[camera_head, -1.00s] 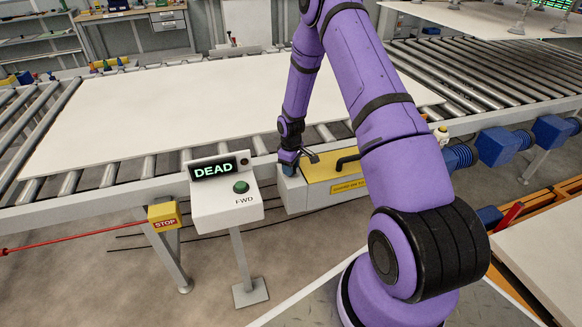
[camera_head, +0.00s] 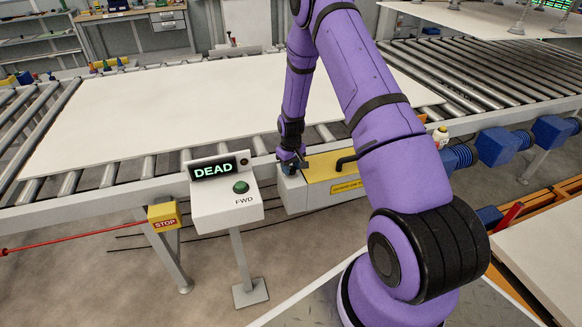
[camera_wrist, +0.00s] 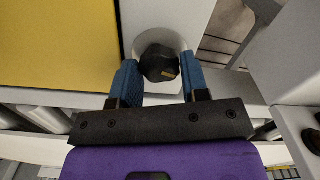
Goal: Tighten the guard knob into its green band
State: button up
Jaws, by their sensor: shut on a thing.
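The guard knob (camera_wrist: 157,62) is a black lobed knob with a small orange mark, on a round pale base at the end of the grey guard housing. My gripper (camera_wrist: 162,72) has its blue fingers on either side of the knob and is shut on it. In the head view my gripper (camera_head: 290,166) is at the left end of the guard, whose yellow cover (camera_head: 326,168) has a black handle. The knob is hidden there by my gripper. I cannot make out a green band in either view.
A control post (camera_head: 222,204) with a lit "DEAD" display and green FWD button stands just left of the guard. A yellow stop box (camera_head: 164,216) with a red cord is farther left. A large white sheet (camera_head: 150,110) lies on the rollers behind.

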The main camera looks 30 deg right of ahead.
aim_at(291, 168)
jog(key=o, duration=0.9)
jog(key=shift+r, duration=0.1)
notch_tip(291, 168, up, 11)
jog(key=shift+f, duration=0.2)
